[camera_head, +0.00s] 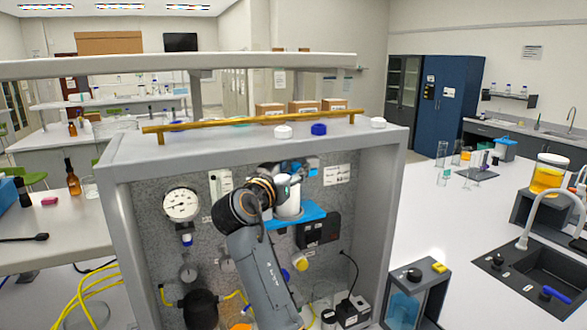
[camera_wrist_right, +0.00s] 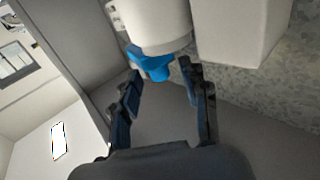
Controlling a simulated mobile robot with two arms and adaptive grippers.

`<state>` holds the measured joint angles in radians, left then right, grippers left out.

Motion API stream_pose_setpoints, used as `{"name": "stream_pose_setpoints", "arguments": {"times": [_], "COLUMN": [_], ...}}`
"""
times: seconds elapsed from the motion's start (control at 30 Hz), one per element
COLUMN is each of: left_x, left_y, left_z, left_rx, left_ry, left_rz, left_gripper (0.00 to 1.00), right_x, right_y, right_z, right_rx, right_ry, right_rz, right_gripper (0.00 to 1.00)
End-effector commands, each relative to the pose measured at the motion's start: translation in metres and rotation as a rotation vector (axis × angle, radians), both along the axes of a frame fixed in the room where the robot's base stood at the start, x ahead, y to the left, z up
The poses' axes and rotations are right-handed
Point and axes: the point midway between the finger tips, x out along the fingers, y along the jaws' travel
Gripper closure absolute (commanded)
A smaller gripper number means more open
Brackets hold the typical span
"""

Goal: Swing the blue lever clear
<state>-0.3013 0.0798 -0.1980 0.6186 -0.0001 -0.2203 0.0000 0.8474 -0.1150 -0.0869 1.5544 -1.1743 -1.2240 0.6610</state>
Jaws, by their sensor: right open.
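The blue lever (camera_wrist_right: 151,65) shows in the right wrist view under the end of a white cylindrical housing (camera_wrist_right: 158,22). My right gripper (camera_wrist_right: 162,75) is open, and its two fingertips point at the lever, one on each side of it in the picture. I cannot tell whether either finger touches it. In the head view my right arm reaches into the grey rig frame, and my gripper (camera_head: 287,170) is by the upper end of the white housing (camera_head: 289,200). The arm and gripper hide part of the housing there. My left gripper is not in view.
The rig's grey frame (camera_head: 395,190) encloses the space. A brass rail (camera_head: 250,121) tops the rig. The bench at right has a sink (camera_head: 535,270).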

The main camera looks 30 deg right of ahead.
Motion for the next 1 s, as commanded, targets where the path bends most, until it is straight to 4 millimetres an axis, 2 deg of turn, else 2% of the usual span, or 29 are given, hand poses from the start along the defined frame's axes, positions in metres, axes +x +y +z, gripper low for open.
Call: {"name": "stream_pose_setpoints", "arguments": {"times": [0.03,0.2,0.27,1.0], "left_x": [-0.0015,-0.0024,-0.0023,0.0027], "left_y": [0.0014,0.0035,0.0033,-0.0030], "left_z": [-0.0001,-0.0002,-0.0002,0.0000], "left_rx": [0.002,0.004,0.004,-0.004], "left_ry": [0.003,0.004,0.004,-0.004], "left_rz": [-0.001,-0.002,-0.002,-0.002], "left_gripper": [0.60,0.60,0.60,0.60], "right_x": [0.0000,0.0000,-0.0001,-0.0015], "right_y": [0.0000,-0.0003,-0.0004,-0.0020], "right_z": [0.0000,0.0000,0.0000,-0.0005], "right_rx": [0.000,0.000,0.000,-0.001], "right_ry": [0.000,0.000,0.000,0.001], "right_rz": [0.000,0.000,-0.001,0.018], "right_gripper": [0.55,0.90,1.00,1.00]}}
